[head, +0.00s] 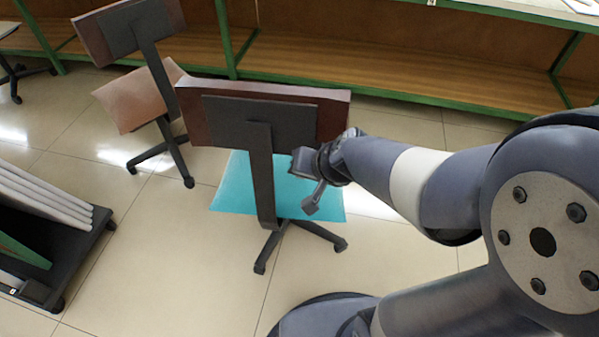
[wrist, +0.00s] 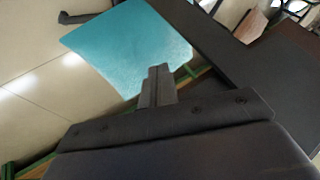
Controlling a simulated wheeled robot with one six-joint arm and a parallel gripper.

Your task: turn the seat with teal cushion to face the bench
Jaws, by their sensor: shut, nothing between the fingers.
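The seat with the teal cushion (head: 236,185) stands mid-floor. Its dark red-brown backrest (head: 335,117) and black post (head: 262,180) are on my side, and the cushion extends beyond them towards the green-framed bench (head: 395,75). My gripper (head: 311,205) is shut and empty, right of the post and below the backrest, over the cushion's right part in the head view. In the wrist view, the closed fingers (wrist: 160,72) overlap the teal cushion (wrist: 130,45), with the dark post (wrist: 208,38) to their right. I cannot tell whether they touch the seat.
A second seat with a pinkish cushion (head: 138,97) stands at the left, close to the teal one. A black cart (head: 75,260) with pale rods is at the lower left. Part of another stool (head: 15,72) shows at far left. Tiled floor is clear between cart and seat.

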